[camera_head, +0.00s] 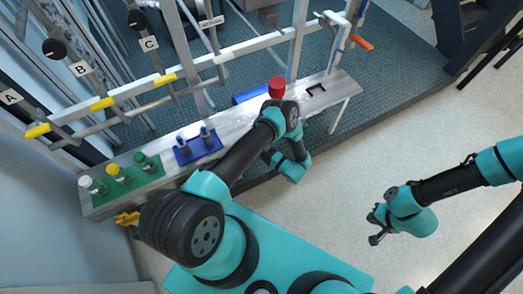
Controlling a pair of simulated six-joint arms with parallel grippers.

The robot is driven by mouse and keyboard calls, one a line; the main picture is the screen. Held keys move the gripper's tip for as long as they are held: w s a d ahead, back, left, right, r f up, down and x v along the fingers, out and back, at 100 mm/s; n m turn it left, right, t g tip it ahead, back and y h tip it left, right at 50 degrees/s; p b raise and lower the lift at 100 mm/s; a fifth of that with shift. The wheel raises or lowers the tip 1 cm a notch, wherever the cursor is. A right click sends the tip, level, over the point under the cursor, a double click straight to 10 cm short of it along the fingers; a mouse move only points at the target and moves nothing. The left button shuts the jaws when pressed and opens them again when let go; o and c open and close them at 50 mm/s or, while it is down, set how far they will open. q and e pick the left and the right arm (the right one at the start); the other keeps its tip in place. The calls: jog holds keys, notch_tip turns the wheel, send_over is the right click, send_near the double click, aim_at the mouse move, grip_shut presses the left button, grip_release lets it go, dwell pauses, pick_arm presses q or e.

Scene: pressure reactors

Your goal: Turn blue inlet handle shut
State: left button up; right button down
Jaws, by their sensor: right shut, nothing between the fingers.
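A small blue piece (363,7), which may be the blue inlet handle, shows at the top edge, on the frame's right post above an orange handle (361,42). My right gripper (375,226) is shut and empty over the pale floor at the right, well away from the frame and below both handles in the picture. My left arm reaches up to the bench, and its wrist (290,167) is folded down beside the bench's front edge. The left gripper's fingers cannot be made out there.
A metal bench (236,121) carries a blue rack (198,147), green-based bottles (147,163) and a red-topped item (277,88). Yellow handles (102,103) line the pipe under labels A, B and C. The floor around my right gripper is clear.

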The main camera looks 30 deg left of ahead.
pick_arm(q)
jog(key=s+d, duration=0.2)
jog(key=d, duration=1.3)
jog(key=shift+s+d, duration=0.25)
jog(key=shift+s, duration=0.1)
jog(key=shift+w, duration=0.1)
